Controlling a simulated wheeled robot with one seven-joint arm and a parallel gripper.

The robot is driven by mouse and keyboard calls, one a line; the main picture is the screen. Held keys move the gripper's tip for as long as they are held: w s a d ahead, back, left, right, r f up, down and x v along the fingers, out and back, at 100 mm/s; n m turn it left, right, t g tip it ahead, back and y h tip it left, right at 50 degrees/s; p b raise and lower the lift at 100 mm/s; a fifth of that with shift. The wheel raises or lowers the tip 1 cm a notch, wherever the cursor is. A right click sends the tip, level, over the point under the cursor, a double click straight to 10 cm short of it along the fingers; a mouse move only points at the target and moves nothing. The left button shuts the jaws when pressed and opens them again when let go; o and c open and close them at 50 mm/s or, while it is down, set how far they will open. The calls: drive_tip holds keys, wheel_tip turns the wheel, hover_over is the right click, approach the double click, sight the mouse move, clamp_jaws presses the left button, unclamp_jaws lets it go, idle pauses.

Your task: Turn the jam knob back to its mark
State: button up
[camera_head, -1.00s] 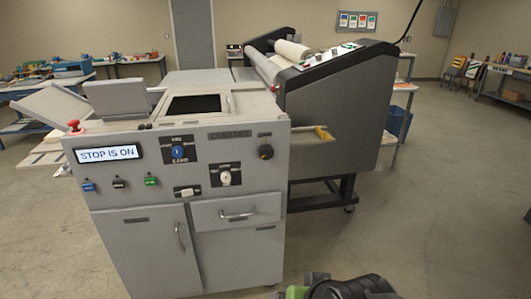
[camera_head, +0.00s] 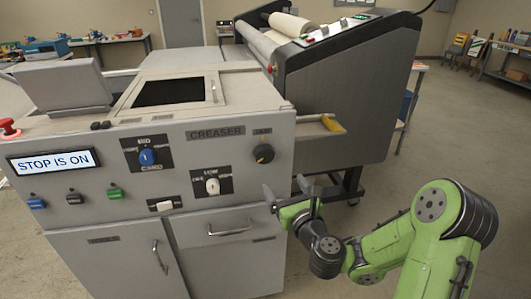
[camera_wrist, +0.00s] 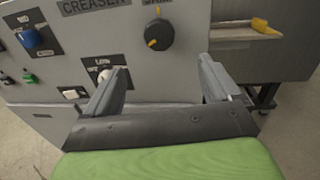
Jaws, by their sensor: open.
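The jam knob (camera_head: 264,153) is a round black knob at the upper right of the creaser's grey front panel. It also shows in the wrist view (camera_wrist: 160,34), under a partly cut-off label. A yellow line on the knob points down and slightly left. A small orange mark sits above the knob on the panel. My gripper (camera_head: 285,190) is open and empty, below and right of the knob in the head view. In the wrist view, my gripper's fingers (camera_wrist: 162,75) are spread apart, with the knob beyond and between them, apart from both.
A tray with a yellow piece (camera_head: 333,124) juts out right of the knob. A drawer handle (camera_head: 229,230) is below. Floor at right is open.

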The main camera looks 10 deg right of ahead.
sight(266, 156)
drive_tip(key=w+p, duration=0.4)
drive_tip(key=w+a+p, duration=0.1)
drive_tip(key=w+p, duration=0.3)
drive_tip(key=w, duration=0.1)
drive_tip(key=w+p, duration=0.4)
drive_tip(key=p, duration=0.1)
drive_tip(key=shift+w+a+r, duration=0.2)
drive_tip(key=shift+a, duration=0.1)
drive_tip(key=shift+w+f, duration=0.25)
drive_tip(key=shift+w, duration=0.15)
drive_tip(key=c, duration=1.1)
